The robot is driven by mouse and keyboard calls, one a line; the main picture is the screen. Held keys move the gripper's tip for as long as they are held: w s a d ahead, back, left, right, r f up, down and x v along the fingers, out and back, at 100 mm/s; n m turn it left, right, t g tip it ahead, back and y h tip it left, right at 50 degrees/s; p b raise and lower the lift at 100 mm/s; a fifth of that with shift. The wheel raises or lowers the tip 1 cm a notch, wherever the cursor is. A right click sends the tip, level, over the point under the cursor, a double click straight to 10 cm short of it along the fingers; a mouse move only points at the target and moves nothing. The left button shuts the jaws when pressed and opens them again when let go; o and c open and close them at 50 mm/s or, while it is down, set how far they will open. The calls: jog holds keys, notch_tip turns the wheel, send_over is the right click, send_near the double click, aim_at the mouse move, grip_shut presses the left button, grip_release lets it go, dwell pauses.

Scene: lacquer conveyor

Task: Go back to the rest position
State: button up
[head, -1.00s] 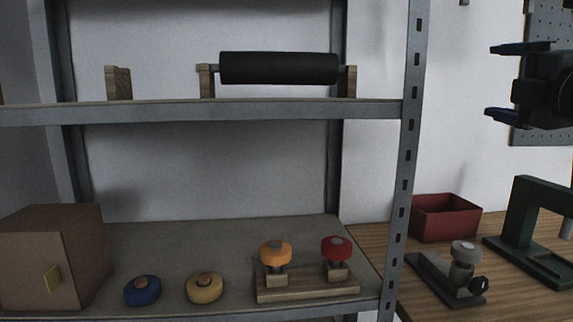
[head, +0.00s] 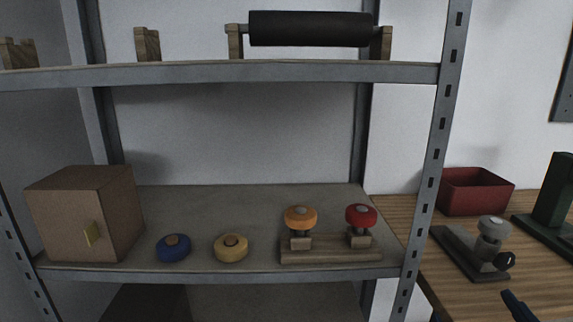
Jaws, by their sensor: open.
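A small part of my gripper, one dark blue fingertip (head: 518,305), shows at the bottom right edge in front of the wooden bench. The other finger is out of the frame. No held object shows at the visible fingertip. My gripper is to the right of the metal shelf (head: 250,272) and apart from it.
The lower shelf holds a cardboard box (head: 80,215), a blue disc (head: 173,248), a yellow disc (head: 231,249) and a wooden stand (head: 330,250) with orange and red knobs. A black roller (head: 310,29) rests above. The bench (head: 545,290) bears a red bin (head: 476,192) and a grey-knobbed fixture (head: 492,245).

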jog(key=s+a+f+m+g, duration=0.15)
jog(key=s+f, duration=0.25)
jog(key=s, duration=0.4)
jog(key=s+a+f+m, duration=0.2)
jog(key=s+f, duration=0.2)
jog(key=s, duration=0.3)
jog(key=s+m+g+y, duration=0.1)
jog(key=s, duration=1.5)
jog(key=shift+s+a+r+g+y, duration=0.25)
jog(key=shift+a+g+y, duration=0.1)
jog(key=shift+a+y, duration=0.05)
